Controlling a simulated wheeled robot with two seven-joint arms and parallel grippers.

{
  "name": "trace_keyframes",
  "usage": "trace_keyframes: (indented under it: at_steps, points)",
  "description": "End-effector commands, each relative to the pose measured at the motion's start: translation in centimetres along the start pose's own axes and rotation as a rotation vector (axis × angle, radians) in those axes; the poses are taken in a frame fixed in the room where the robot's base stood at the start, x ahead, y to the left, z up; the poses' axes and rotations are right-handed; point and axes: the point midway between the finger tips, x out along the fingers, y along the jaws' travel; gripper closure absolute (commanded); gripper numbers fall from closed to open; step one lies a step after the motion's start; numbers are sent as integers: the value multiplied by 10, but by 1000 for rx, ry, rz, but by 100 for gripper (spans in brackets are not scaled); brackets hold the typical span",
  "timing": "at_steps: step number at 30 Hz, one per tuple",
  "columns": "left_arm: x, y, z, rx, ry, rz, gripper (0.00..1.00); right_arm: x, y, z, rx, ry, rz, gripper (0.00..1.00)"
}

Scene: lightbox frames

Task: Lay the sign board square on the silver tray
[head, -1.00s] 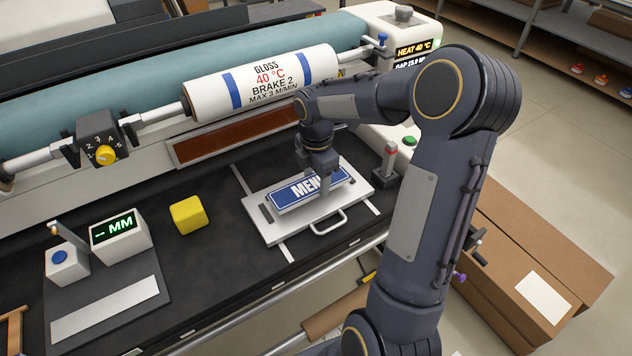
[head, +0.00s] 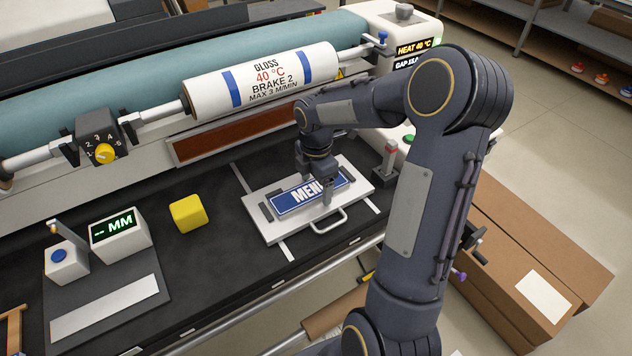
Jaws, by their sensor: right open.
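The blue sign board (head: 292,200) with a white border and white letters reading "MENU", its last letter partly covered, lies on the silver tray (head: 279,232). Its long edges look roughly parallel to the tray's long edges. The tray has dark strips on top and a handle at its front. My right gripper (head: 327,198) is over the right part of the board, with its fingers open and pointing down. One finger shows in front of the board's near edge; the far finger is partly hidden. My left gripper is not in view.
A yellow block (head: 188,214) sits left of the tray on the black table. The laminator roll (head: 262,77) runs behind. A gauge with "MM" (head: 121,233) is at left.

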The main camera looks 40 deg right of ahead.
Motion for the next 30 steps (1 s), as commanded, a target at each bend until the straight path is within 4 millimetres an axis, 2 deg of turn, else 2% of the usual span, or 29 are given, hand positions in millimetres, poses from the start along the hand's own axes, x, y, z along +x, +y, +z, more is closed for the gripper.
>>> trace_keyframes:
  at_steps: [5,15,18,23,26,29,30]
  points:
    - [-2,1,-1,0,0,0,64,-15,1,0,0,-2,4,22]
    - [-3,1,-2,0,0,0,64,-87,1,0,0,-1,6,22]
    - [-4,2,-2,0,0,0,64,-104,1,0,-1,0,4,22]
    - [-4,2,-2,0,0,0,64,-120,0,0,1,0,3,22]
    - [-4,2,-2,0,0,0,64,-128,-7,-5,46,7,18,22]
    - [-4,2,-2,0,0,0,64,-139,-32,-20,203,41,66,22]
    - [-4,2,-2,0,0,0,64,-144,-46,-29,297,67,92,22]
